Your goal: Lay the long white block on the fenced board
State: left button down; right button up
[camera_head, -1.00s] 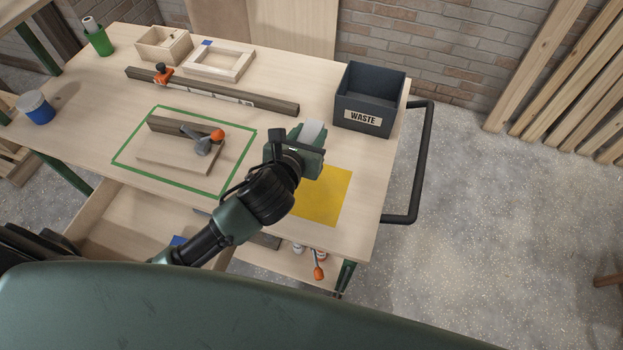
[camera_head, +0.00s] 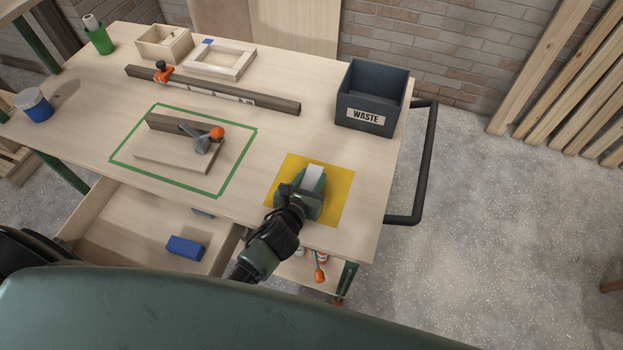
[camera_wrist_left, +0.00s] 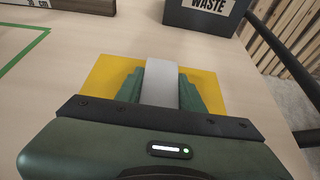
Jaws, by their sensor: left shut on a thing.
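The white block (camera_head: 313,177) is held between the fingers of my left gripper (camera_head: 311,183), above or at the yellow square (camera_head: 340,208). It also shows in the left wrist view (camera_wrist_left: 161,82), pointing away from the gripper. I cannot tell whether it touches the yellow surface. My right gripper is not in view.
A dark waste bin (camera_head: 365,115) stands at the back right. A long dark bar (camera_head: 220,92) with an orange stop lies across the back, before a wooden frame (camera_head: 243,64) and box (camera_head: 150,45). An open drawer holding a blue block (camera_head: 185,248) juts out in front.

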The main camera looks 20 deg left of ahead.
pick_arm(q)
jog(key=shift+f, duration=0.2)
jog(key=c, duration=0.9)
grip_release()
